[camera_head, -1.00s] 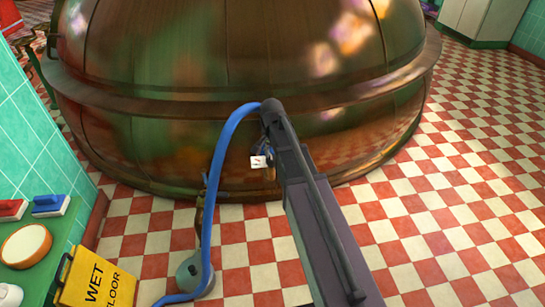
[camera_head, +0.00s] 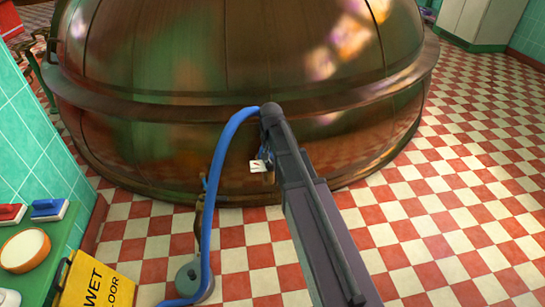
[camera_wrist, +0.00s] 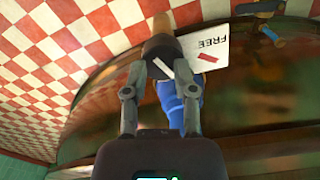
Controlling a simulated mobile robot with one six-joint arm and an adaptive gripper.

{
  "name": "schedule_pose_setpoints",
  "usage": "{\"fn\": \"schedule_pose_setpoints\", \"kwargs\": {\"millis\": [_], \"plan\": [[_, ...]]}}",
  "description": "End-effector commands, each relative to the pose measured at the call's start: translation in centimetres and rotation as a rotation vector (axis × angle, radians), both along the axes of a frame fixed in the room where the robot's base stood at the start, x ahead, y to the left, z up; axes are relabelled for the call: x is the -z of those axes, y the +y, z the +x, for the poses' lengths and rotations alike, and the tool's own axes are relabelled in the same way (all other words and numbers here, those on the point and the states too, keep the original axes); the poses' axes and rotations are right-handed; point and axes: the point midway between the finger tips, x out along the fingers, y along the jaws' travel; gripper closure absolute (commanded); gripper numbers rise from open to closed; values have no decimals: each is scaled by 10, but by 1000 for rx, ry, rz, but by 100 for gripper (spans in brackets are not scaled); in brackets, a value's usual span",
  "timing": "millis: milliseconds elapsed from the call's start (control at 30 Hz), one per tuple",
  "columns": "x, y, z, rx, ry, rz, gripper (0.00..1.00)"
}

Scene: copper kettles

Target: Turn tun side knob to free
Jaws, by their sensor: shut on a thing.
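The large copper tun (camera_head: 240,75) fills the back of the head view; its dark, curved side also shows in the wrist view (camera_wrist: 255,95). On its side is a white label plate (camera_head: 258,166), also in the wrist view (camera_wrist: 222,45), with the word FREE and a red mark. My gripper (camera_wrist: 160,72) is shut on the knob (camera_wrist: 160,48), a brownish piece beside the plate. A short white bar shows between the fingers. The knob's exact setting is unclear. In the head view my arm mostly hides the gripper and knob.
A blue hose (camera_head: 212,190) arches beside my arm. A grey round fitting (camera_head: 189,278) sits on the checkered floor. A yellow wet floor sign (camera_head: 92,287) and a green shelf (camera_head: 45,268) with brushes and a bowl are at lower left. The right floor is clear.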

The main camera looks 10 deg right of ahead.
Motion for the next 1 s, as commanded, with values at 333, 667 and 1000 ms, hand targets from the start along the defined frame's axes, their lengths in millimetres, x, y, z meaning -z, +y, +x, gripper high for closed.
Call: {"fn": "schedule_pose_setpoints", "kwargs": {"millis": [333, 667, 1000], "plan": [[4, 4, -3, -310, 5, 7, 100], [4, 5, -5, -487, 7, 5, 100], [4, 4, -5, -524, 6, 6, 100]]}}
